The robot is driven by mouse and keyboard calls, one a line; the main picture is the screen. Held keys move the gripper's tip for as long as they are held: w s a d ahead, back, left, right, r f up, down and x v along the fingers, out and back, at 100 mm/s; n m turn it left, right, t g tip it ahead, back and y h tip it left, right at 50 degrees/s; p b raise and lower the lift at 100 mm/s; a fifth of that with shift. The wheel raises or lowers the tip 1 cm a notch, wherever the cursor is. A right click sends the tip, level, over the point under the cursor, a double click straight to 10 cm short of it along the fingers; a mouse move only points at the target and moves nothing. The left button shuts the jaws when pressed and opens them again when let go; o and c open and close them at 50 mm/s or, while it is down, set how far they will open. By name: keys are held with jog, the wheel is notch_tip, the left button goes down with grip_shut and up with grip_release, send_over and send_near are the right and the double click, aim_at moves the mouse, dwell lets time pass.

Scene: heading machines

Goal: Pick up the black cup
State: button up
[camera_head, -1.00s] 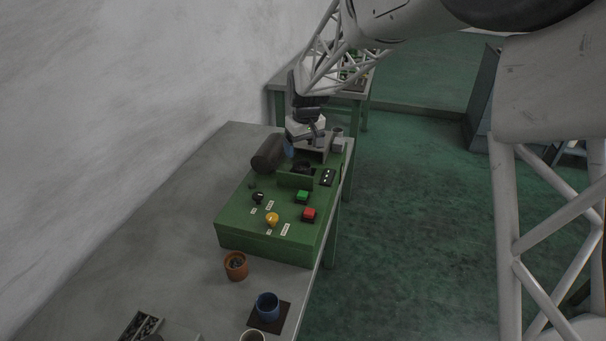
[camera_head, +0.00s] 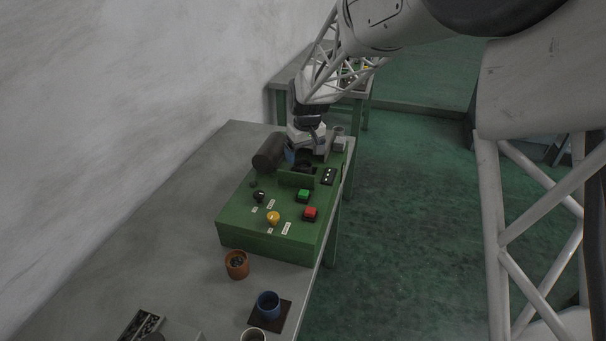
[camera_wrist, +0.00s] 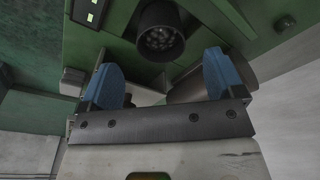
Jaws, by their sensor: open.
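The black cup (camera_wrist: 160,28) shows at the top of the wrist view, with its mouth facing the camera and several small grey pieces inside. My gripper (camera_wrist: 163,66) is open, with its two blue fingers spread apart. The cup lies beyond the fingertips, roughly centred between them, and nothing is held. In the head view my gripper (camera_head: 300,154) is low over the far part of the green machine (camera_head: 242,236). A dark shape behind the upright green plate (camera_head: 296,180) there is partly hidden; I cannot tell if it is the cup.
A dark cylinder (camera_head: 268,151) lies left of my gripper. A black switch box (camera_head: 328,175) and green (camera_head: 303,196), red (camera_head: 310,214) and yellow (camera_head: 273,218) controls sit on the machine. An orange cup (camera_head: 237,264) and blue cup (camera_head: 268,305) stand nearer. Bare table is on the left.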

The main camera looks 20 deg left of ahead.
aim_at(303, 164)
jog(key=shift+w+a+f, duration=0.1)
jog(key=shift+a+f, duration=0.05)
jog(key=shift+f, duration=1.15)
jog(key=shift+w+a+f, duration=0.1)
jog(key=shift+f, duration=1.15)
jog(key=c, duration=1.2)
jog(key=shift+r, duration=0.1)
notch_tip(303, 164, up, 10)
